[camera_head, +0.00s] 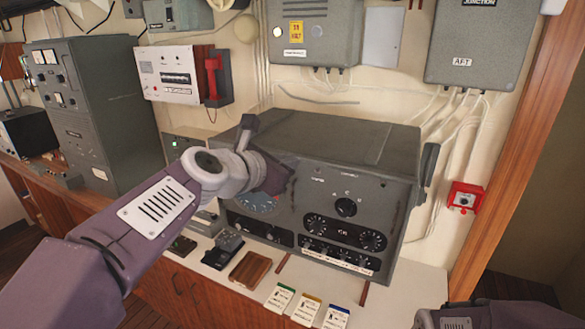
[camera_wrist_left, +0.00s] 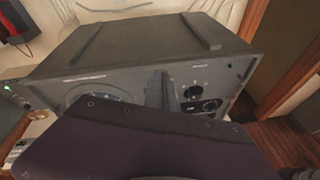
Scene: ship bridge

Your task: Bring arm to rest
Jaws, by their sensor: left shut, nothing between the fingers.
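My left arm (camera_head: 150,225) reaches in from the left and ends in front of the large grey radio set (camera_head: 330,150). My left gripper (camera_head: 277,178) is dark, shut and empty, and overlaps the upper left of the set's front panel in the head view. I cannot tell whether it touches the panel. The radio set also fills the middle of the left wrist view (camera_wrist_left: 150,50), behind a dark purple part of mine along the bottom.
Cards (camera_head: 307,307), a brown wooden block (camera_head: 250,268) and small devices stand on the counter before the set. A red call box (camera_head: 463,197) and a grey junction box (camera_head: 478,45) hang on the wall. A tall grey cabinet (camera_head: 95,110) stands left.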

